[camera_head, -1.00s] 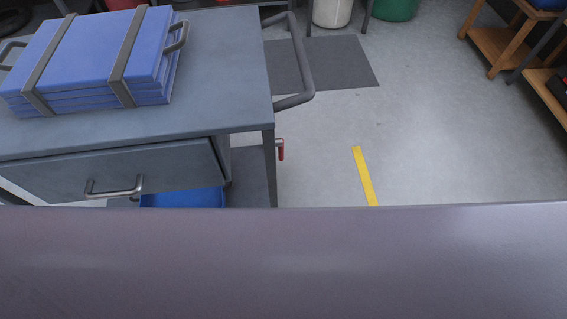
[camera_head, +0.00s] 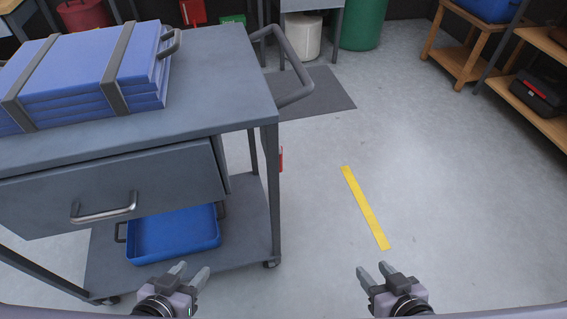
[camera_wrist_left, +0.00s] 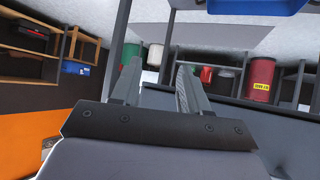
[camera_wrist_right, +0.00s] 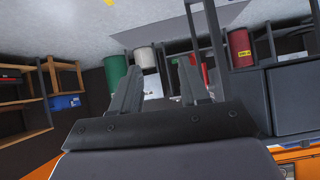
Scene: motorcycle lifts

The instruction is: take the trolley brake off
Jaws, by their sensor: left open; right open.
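The grey trolley (camera_head: 215,110) stands at the left in the head view, with a push handle (camera_head: 297,80) at its far right end. A small red part (camera_head: 281,158), perhaps the brake lever, shows beside its right leg, mostly hidden behind that leg. A caster (camera_head: 271,264) shows under the near right corner. My left gripper (camera_head: 192,273) is open and empty, in front of the trolley's lower shelf. My right gripper (camera_head: 374,272) is open and empty over the floor, right of the trolley. Neither touches the trolley.
Strapped blue cases (camera_head: 85,75) lie on the trolley top, and a blue tray (camera_head: 172,236) sits on its lower shelf. A yellow floor strip (camera_head: 365,207) lies to the right. Wooden shelving (camera_head: 530,100) stands at the far right. The floor between is clear.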

